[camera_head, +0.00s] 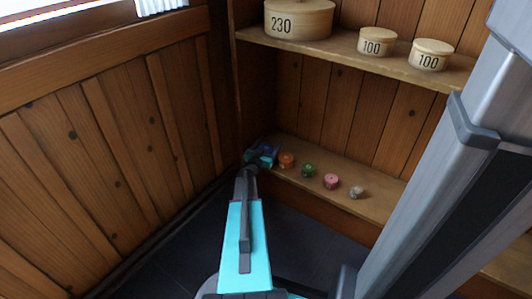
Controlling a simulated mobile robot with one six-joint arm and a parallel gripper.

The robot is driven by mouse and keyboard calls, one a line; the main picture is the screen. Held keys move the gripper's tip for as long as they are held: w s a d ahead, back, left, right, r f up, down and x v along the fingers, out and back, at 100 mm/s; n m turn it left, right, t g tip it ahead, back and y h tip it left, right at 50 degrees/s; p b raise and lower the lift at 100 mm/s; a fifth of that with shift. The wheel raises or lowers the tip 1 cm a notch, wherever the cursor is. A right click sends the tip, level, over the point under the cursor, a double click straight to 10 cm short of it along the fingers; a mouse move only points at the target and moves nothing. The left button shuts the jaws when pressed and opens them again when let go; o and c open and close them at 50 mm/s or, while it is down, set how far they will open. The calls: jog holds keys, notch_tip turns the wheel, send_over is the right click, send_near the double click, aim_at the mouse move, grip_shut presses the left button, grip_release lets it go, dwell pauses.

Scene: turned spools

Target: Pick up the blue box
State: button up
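A small dark blue object (269,149), which looks like the blue box, is at the left end of the low wooden shelf (385,210). My gripper (261,157) is at that end of the shelf, right at the blue object, and covers part of it. The fingers are too small and too hidden by my wrist to tell whether they are open, shut or touching it.
An orange spool (286,160), a green spool (308,170), a pink spool (331,181) and a pale grey spool (357,192) stand in a row to the right. An upper shelf (330,47) holds round wooden boxes. A plank wall (90,170) is close on the left.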

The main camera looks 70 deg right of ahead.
jog(key=c, duration=0.9)
jog(key=shift+r, duration=0.15)
jog(key=shift+r+p, duration=0.65)
jog(key=shift+r, duration=0.15)
jog(key=shift+r+p, duration=0.65)
jog(key=shift+r, duration=0.3)
jog(key=s+a+p, duration=0.1)
jog(key=s+a, duration=0.1)
jog(key=a, duration=0.2)
jog(key=s+a+r+p, duration=0.1)
jog(key=s+a, duration=0.2)
jog(key=a, duration=0.2)
jog(key=s+a+p, duration=0.2)
jog(key=s+a, duration=0.1)
jog(key=a, duration=0.1)
jog(key=shift+a+r, duration=0.15)
jog(key=shift+a, duration=0.25)
